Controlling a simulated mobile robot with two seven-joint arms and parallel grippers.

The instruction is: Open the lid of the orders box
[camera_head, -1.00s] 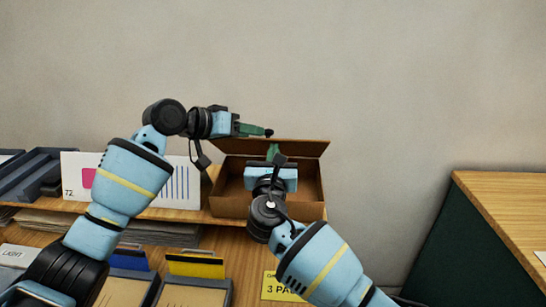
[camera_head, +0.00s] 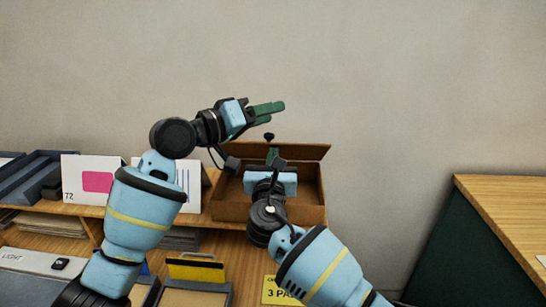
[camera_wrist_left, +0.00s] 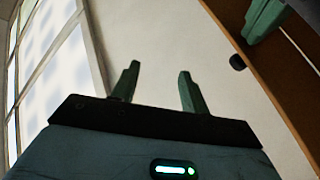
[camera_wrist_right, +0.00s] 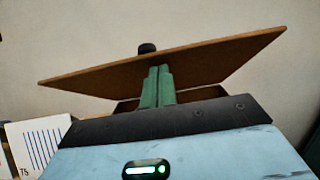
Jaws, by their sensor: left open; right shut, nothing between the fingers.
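The brown box (camera_head: 230,212) stands on the shelf against the wall. Its lid (camera_head: 300,151) is raised at the back and its front is open. A black knob (camera_head: 268,136) stands on the lid; it also shows in the left wrist view (camera_wrist_left: 237,62) and the right wrist view (camera_wrist_right: 146,48). My left gripper (camera_head: 277,112) is open and empty, above the lid and apart from the knob. My right gripper (camera_head: 272,155) is shut and empty at the box opening. In the right wrist view its fingertips (camera_wrist_right: 159,70) meet the lid's underside; contact is unclear.
White cards (camera_head: 85,180) stand on the shelf left of the box, with grey trays (camera_head: 30,175) farther left. A yellow label (camera_head: 278,291) is below the box. Lower trays with a yellow divider (camera_head: 196,269) stand at the front. A wooden-topped table (camera_head: 500,205) is at right.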

